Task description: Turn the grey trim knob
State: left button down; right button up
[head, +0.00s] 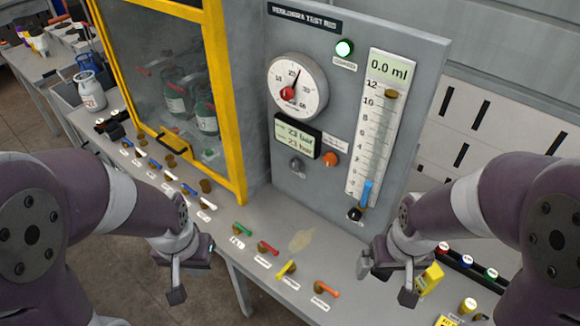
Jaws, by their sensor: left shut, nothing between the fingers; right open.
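The grey trim knob (297,164) is a small dark-grey knob on the upright grey test panel (285,195). It sits below the green-lit pressure display (297,136), which reads about 23 bar, and left of an orange knob (330,159). My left gripper (177,290) is shut and empty, low in front of the bench's front edge, well left of and below the knob. My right gripper (387,284) is open over the right part of the bench, below and right of the knob. Neither gripper touches the knob.
A round dial (298,88) and a tall scale (378,125) share the panel. Coloured lever valves (268,248) line the bench's front edge. A yellow-framed cabinet (222,90) stands to the left. A yellow device (430,278) is beside my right gripper. Space directly before the panel is clear.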

aim_at(295, 165)
jog(key=z, duration=1.1)
jog(key=k+j+z, duration=0.1)
jog(key=j+z, duration=0.2)
jog(key=k+j+z, duration=0.15)
jog(key=j+z, duration=0.2)
jog(key=u, duration=1.3)
jog(key=i+j+z, duration=0.2)
jog(key=j, duration=0.25)
jog(key=i, duration=0.1)
